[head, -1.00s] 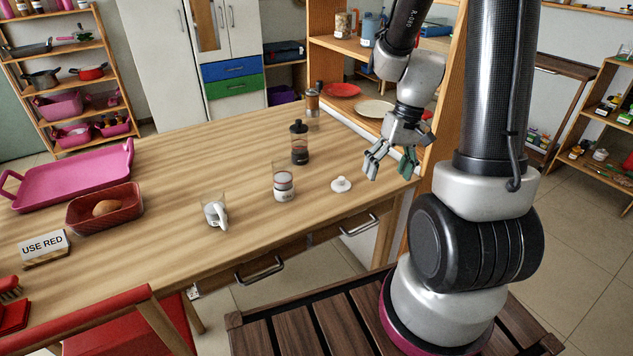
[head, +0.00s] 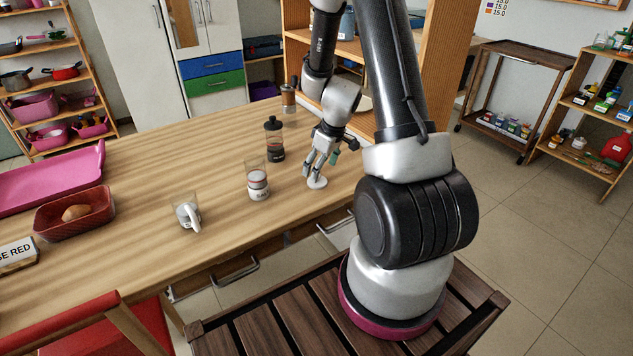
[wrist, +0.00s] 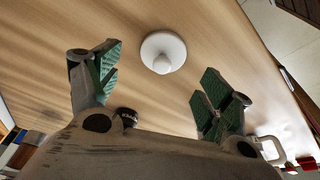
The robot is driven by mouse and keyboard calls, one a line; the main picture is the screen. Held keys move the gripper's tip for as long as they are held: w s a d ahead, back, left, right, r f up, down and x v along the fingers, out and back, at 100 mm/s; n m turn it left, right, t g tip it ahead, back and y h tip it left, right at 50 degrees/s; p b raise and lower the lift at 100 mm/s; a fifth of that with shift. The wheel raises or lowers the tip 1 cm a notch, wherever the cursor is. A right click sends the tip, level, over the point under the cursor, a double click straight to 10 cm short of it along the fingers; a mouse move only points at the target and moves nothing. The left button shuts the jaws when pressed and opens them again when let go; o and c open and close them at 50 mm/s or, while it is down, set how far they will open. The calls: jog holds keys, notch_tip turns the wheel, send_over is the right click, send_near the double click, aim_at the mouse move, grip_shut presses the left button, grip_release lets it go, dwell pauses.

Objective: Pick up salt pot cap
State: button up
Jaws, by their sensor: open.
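The salt pot cap (head: 317,183) is a small white disc with a knob, lying on the wooden table near its right front edge. In the wrist view the cap (wrist: 163,52) lies knob up, beyond and between the fingertips. My gripper (head: 322,164) is just above the cap, pointing down. In the wrist view my gripper (wrist: 158,82) has its green-padded fingers spread wide, with nothing between them. The salt pot (head: 258,183), a clear jar with a white labelled base, stands uncapped to the left of the cap.
A glass with a white handled cup (head: 187,212) stands left of the salt pot. A dark-lidded jar (head: 274,140) and a pepper mill (head: 289,97) stand behind. A red basket (head: 76,227) and pink tray (head: 48,181) are at the left. The table (head: 150,160) is clear between them.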

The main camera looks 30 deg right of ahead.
jog(key=x, duration=0.4)
jog(key=shift+s, duration=0.1)
jog(key=c, duration=0.9)
jog(key=shift+o, duration=0.2)
jog(key=shift+r, duration=0.1)
